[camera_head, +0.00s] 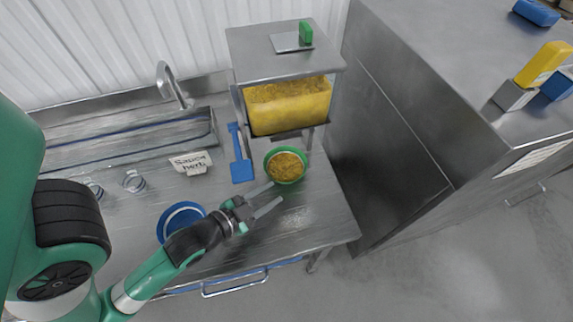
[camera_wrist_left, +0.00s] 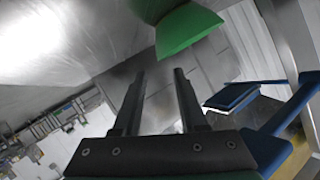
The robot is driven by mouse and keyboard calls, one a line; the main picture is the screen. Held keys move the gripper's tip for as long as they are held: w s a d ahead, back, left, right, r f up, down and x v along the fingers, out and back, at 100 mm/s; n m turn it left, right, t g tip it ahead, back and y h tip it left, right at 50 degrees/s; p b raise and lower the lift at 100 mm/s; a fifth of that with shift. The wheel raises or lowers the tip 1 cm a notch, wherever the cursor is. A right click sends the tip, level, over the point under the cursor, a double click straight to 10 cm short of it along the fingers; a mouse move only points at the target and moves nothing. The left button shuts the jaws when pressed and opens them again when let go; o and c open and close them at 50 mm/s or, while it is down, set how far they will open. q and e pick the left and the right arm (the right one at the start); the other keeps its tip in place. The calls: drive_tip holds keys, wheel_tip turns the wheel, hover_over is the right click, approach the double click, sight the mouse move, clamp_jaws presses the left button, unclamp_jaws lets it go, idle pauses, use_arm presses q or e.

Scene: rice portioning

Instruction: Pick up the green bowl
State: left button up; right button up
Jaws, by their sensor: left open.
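The green bowl (camera_head: 269,168) stands on the metal table below the rice dispenser and is filled with yellow-brown grain. My left gripper (camera_head: 274,198) is in front of the bowl and to its left, with its two fingers apart and nothing between them. In the left wrist view, the fingers (camera_wrist_left: 158,80) are spread, and the green bowl (camera_wrist_left: 186,30) shows beyond their tips, near the top. A gap shows between the fingers and the bowl. My right gripper is in neither view.
A dispenser (camera_head: 287,50) holding yellow grain stands behind the bowl. A blue spatula (camera_head: 242,170) lies to the bowl's left. A blue bowl (camera_head: 168,217) is partly hidden by my left arm. A sink (camera_head: 110,150) is at left; the table's right front is clear.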

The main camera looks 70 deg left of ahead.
use_arm(q)
approach(301, 175)
drive_tip(key=shift+x, duration=0.95)
drive_tip(key=b+x, duration=0.2)
drive_tip(key=x, duration=0.3)
drive_tip(key=shift+w, duration=0.15)
clamp_jaws()
idle(0.5)
